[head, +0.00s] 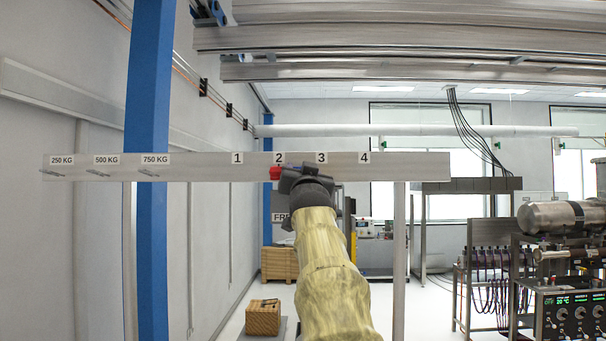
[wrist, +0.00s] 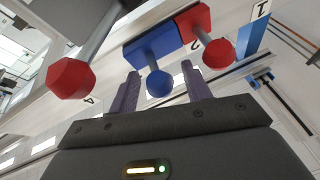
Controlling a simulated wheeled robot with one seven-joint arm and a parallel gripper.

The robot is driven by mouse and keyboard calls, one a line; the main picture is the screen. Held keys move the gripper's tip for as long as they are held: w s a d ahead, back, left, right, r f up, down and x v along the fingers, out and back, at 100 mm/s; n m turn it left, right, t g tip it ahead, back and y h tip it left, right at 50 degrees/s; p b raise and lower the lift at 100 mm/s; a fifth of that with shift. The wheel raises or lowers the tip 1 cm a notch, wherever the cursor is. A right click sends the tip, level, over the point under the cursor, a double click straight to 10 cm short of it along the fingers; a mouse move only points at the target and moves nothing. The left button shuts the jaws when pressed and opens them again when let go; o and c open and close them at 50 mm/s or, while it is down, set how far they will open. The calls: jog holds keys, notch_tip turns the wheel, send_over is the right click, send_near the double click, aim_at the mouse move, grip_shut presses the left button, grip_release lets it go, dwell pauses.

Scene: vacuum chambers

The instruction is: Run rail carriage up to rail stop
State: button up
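In the wrist view a blue block (wrist: 142,47) sits on the grey rail, with a blue ball-ended knob (wrist: 159,84) pointing toward me. A red block (wrist: 192,21) with a red knob (wrist: 218,54) adjoins its right side, toward label 1. A separate red knob (wrist: 72,78) on a grey rod stands to the left. I cannot tell for certain which is carriage or stop. My gripper (wrist: 160,72) is open, its fingers either side of the blue knob with gaps showing. In the head view my gripper (head: 298,172) hides the blue block; a red part (head: 275,173) shows near label 2.
The long rail (head: 410,172) crosses the head view, marked 1 to 4 and 250 to 750 KG, with small pegs at left. A blue column (head: 150,90) stands at left. Chamber equipment (head: 560,245) stands at right. A wooden crate (head: 263,317) is on the floor.

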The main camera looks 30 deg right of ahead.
jog(key=shift+s+a+f+b, duration=0.2)
jog(key=shift+s+f+b, duration=0.15)
jog(key=shift+b, duration=0.15)
jog(key=b+v, duration=1.6)
jog(key=shift+s, duration=0.3)
jog(key=shift+a+r, duration=0.1)
